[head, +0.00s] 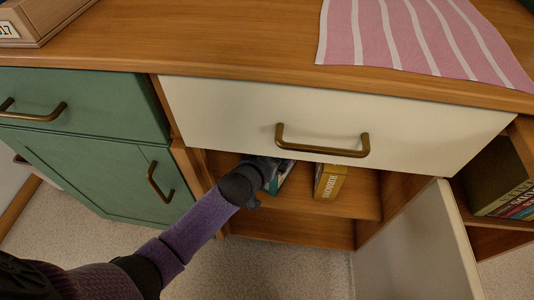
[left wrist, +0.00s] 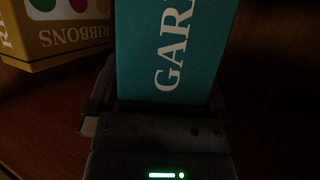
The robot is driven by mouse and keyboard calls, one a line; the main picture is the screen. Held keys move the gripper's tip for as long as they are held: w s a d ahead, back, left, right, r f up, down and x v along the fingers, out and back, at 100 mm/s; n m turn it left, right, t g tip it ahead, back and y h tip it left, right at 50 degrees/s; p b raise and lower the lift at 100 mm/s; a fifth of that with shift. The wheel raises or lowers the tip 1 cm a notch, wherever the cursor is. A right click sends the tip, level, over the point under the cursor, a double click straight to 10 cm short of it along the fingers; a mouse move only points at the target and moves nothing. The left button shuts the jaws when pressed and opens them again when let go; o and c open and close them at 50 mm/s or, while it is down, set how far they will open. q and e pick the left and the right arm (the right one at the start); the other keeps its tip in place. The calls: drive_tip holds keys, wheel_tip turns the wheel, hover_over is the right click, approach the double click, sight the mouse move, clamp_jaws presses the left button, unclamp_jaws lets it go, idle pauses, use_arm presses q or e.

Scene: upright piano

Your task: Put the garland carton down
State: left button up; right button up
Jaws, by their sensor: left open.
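The teal garland carton (left wrist: 172,50) stands in the cabinet's open compartment, with its "GAR" lettering facing the left wrist camera. A small part of the carton (head: 284,178) shows in the head view; the drawer front and my gripper hide the rest. My left gripper (left wrist: 162,100) is open, with its fingers on either side of the carton's near part. In the head view my left gripper (head: 268,172) reaches in under the drawer. Whether the fingers touch the carton is too dark to tell. My right gripper is not in view.
A yellow ribbons carton (head: 329,182) stands on the shelf (head: 355,194) to the right; it also shows in the left wrist view (left wrist: 62,38). A white drawer front (head: 230,115) overhangs the compartment. An open white door (head: 415,250) stands at the right. Shelf room is free right of the ribbons carton.

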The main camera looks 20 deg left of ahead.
use_arm(q)
drive_tip(key=s+r+p, duration=0.2)
drive_tip(key=s, duration=0.1)
drive_tip(key=shift+a+r+p, duration=0.2)
drive_tip(key=shift+p, duration=0.2)
drive_tip(key=f+p+v, duration=0.1)
drive_tip(key=p+v, duration=0.3)
drive_tip(key=v, duration=0.4)
drive_tip(key=shift+s+p, duration=0.35)
drive_tip(key=shift+s, duration=0.05)
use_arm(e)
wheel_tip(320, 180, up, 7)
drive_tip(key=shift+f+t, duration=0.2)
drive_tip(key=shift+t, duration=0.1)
